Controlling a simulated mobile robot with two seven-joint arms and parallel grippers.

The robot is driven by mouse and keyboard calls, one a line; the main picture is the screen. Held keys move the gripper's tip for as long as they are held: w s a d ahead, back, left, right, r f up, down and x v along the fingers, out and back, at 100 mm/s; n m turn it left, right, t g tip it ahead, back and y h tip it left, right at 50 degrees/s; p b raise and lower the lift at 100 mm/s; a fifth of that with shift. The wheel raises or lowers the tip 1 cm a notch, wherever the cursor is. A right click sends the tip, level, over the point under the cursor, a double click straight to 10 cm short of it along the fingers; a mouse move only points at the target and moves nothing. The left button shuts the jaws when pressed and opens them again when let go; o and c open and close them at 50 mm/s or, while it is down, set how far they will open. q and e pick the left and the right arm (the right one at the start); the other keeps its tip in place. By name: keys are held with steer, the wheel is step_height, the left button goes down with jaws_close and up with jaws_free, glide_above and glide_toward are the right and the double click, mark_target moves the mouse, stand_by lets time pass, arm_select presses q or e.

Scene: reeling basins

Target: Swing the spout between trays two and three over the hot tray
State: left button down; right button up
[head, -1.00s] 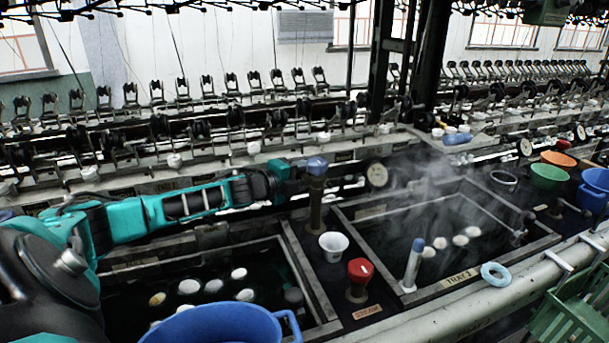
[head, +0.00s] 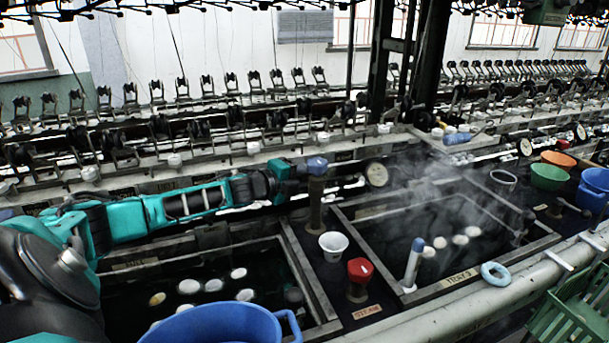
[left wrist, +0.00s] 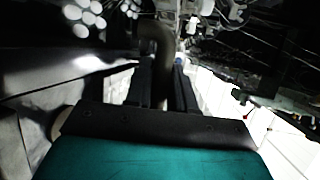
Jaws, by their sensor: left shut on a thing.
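The spout (head: 315,205) is a dark brown upright pipe with a blue top, standing between the left tray (head: 290,255) and the steaming tray (head: 520,250) labelled TRAY 3. My left gripper (head: 303,170) reaches in from the left and is shut at the pipe's upper part, just below the blue top. In the left wrist view the curved brown pipe (left wrist: 163,55) runs up between the fingers (left wrist: 160,90) and bends to the left at its top. Where the spout's outlet points is unclear in the head view. My right gripper is not in view.
A white cup (head: 333,245) and a red STEAM knob (head: 359,270) stand between the trays. A blue basin (head: 225,325) is near. White cocoons float in both trays.

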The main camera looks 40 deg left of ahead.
arm_select(q)
steer(key=m+h, duration=0.1)
steer(key=h, duration=0.1)
steer(key=w+d+m+g+h, duration=0.1)
steer(key=m+h, duration=0.1)
steer(key=w+d+m+h+b, duration=0.1)
steer(key=shift+w+m+g+h, duration=0.2)
steer(key=shift+m+g+h, duration=0.1)
steer(key=shift+g+h, duration=0.1)
steer(key=c, duration=1.1)
jaws_free()
steer(key=shift+o, duration=0.2)
steer(key=v, duration=1.3)
